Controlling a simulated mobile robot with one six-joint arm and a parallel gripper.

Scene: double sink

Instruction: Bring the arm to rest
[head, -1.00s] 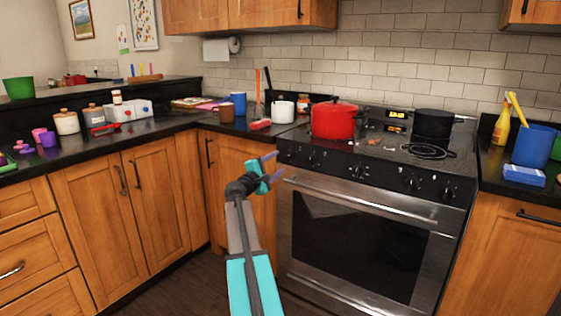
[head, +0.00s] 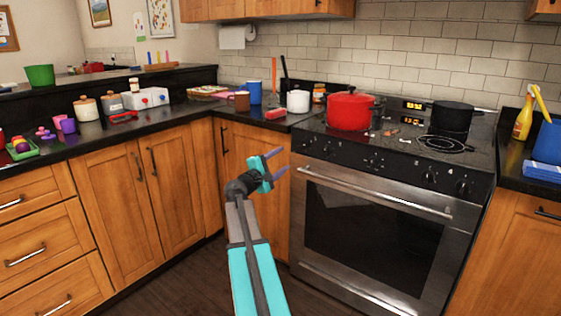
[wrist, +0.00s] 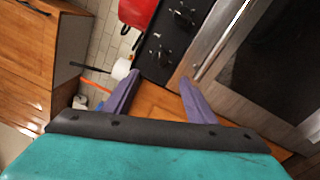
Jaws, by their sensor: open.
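My gripper (head: 276,161) is in the middle of the head view, at the end of my teal and grey arm. Its two purple fingers are spread apart with nothing between them. It hangs in the air in front of the wooden cabinets, left of the oven door and below counter height. In the wrist view my gripper (wrist: 157,95) also shows open and empty, with a cabinet front and the stove's knob panel beyond the fingers.
The stove (head: 375,200) stands right of my arm, with a red pot (head: 350,112) and a black pot (head: 452,115) on top. The left counter holds a mug (head: 239,101), canisters and a green tray (head: 22,150). Open floor lies below.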

